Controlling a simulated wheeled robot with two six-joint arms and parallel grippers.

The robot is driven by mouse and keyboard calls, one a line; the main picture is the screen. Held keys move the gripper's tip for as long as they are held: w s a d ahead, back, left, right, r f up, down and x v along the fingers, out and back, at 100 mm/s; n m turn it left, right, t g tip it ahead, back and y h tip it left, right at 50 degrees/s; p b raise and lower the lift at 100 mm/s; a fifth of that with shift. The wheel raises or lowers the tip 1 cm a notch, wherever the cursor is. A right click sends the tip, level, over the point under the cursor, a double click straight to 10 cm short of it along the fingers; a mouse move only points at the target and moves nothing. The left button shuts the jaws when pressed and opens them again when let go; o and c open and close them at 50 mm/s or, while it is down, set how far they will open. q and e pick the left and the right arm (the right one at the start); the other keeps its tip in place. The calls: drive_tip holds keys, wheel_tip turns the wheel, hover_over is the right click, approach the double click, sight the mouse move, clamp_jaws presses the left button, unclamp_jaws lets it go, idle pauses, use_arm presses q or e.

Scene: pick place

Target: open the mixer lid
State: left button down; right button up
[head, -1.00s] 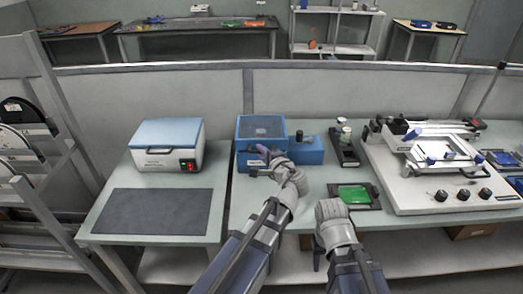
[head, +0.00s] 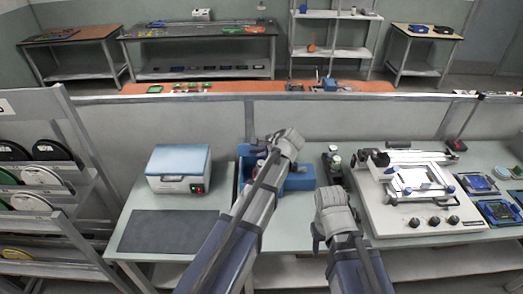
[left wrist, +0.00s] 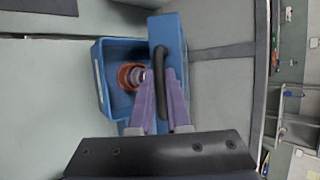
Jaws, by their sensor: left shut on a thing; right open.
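The blue mixer (head: 300,181) stands on the bench in the middle, partly hidden by my left arm in the head view. In the left wrist view its body (left wrist: 99,72) is open at the top, with a round orange-red part (left wrist: 127,77) inside. The blue lid (left wrist: 158,27) is raised and seen nearly edge-on, with a black curved handle (left wrist: 162,72). My left gripper (left wrist: 163,80) is shut on the handle, its purple fingers on either side. My right gripper (head: 317,236) is open and empty, low over the front of the bench.
A white box with a blue top (head: 178,165) and a dark mat (head: 170,232) lie to the left. Small bottles (head: 333,160) and a white printing rig (head: 420,200) stand right of the mixer. A partition (head: 400,115) runs behind the bench.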

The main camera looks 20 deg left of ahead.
use_arm(q)
drive_tip(key=w+r+g+p, duration=0.1)
drive_tip(key=p, duration=0.1)
drive_tip(key=w+a+r+p, duration=0.1)
drive_tip(key=w+r+p, duration=0.1)
drive_tip(key=w+r+g+h+p, duration=0.1)
drive_tip(key=w+r+p, duration=0.1)
drive_tip(key=shift+w+a+m+g, duration=0.2)
drive_tip(key=shift+m+g, duration=0.1)
drive_tip(key=w+a+r+g+h+p, duration=0.1)
drive_tip(key=w+a+r+g+p, duration=0.1)
drive_tip(key=w, duration=0.6)
drive_tip(key=shift+w+a+m+g+p, duration=0.2)
drive_tip(key=shift+a+m+g+p, duration=0.15)
drive_tip(key=shift+g+p, duration=0.6)
drive_tip(key=shift+r+t, duration=0.1)
drive_tip(key=shift+t, duration=0.15)
drive_tip(key=c, duration=1.2)
unclamp_jaws()
drive_tip(key=shift+o, duration=0.2)
drive_tip(key=shift+d+p, duration=0.1)
drive_tip(key=shift+p, duration=0.2)
drive_tip(key=p+v, duration=0.7)
drive_tip(key=shift+r, duration=0.4)
